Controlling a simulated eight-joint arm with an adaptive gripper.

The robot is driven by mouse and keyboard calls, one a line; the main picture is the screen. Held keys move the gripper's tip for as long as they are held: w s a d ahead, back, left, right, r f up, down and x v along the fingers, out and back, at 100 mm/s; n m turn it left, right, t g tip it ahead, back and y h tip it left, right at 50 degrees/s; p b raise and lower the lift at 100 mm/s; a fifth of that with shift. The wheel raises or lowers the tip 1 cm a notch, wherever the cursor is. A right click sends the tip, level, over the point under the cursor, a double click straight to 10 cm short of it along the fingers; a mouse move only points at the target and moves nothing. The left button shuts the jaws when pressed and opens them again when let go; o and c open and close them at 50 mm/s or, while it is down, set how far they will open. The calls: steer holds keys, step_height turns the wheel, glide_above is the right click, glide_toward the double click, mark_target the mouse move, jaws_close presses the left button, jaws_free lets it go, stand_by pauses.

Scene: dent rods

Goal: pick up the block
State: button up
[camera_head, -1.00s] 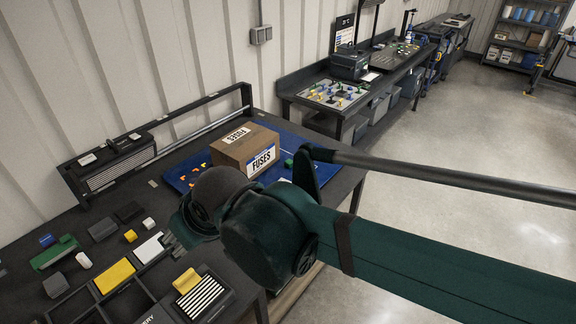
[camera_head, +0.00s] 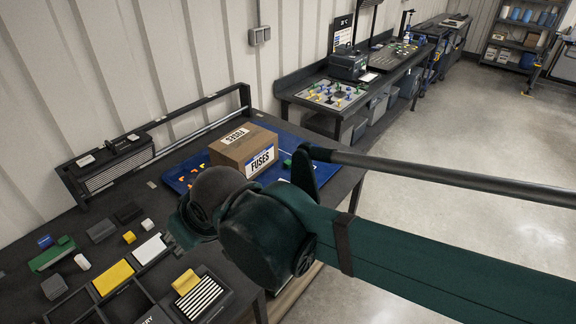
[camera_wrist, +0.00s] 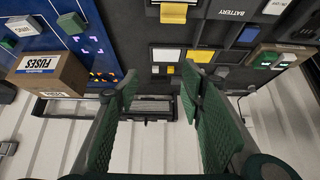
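The task's block is not named by colour, and several small blocks lie on the dark bench. They include a yellow block (camera_head: 129,237), a grey block (camera_head: 54,286), a white block (camera_head: 82,262) and a long green block (camera_head: 52,254). Another green block (camera_head: 287,163) is on the blue mat, near the box. My gripper (camera_head: 180,238) hangs over the bench, partly hidden by my wrist. In the wrist view its two green fingers (camera_wrist: 160,85) are spread apart, with nothing held between them. A small yellow piece (camera_wrist: 170,70) shows beyond the fingertips.
A cardboard box marked FUSES (camera_head: 243,151) stands on the blue mat (camera_head: 178,178). A black rack with a rail (camera_head: 108,158) runs along the wall side. A divided tray (camera_head: 128,300) and a striped pad (camera_head: 201,297) are at the front. A second bench stands farther back.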

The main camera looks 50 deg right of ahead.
steer(key=w+d+r+m+g+h, duration=0.15)
steer(key=w+d+r+m, duration=0.35)
steer(key=w+d+r, duration=0.65)
steer(key=w+d+r+m+g+p, duration=0.15)
steer(key=w+d+m, duration=0.3)
steer(key=d, duration=0.85)
steer(key=w+d+m+g, duration=0.25)
steer(key=w+d, duration=0.35)
steer(key=d, duration=0.7)
steer(key=d+f+m+g+y, duration=0.1)
steer(key=d+f+m, duration=0.3)
steer(key=d, duration=1)
steer(key=d+f+m+g+y, duration=0.1)
steer(key=d+f+m, duration=0.25)
steer(key=d, duration=1.05)
steer(key=shift+h, duration=0.25)
steer(key=f, duration=1.7)
steer(key=s+f, duration=0.1)
steer(key=f, duration=0.7)
steer(key=shift+f+p, duration=0.3)
steer(key=shift+f, duration=0.2)
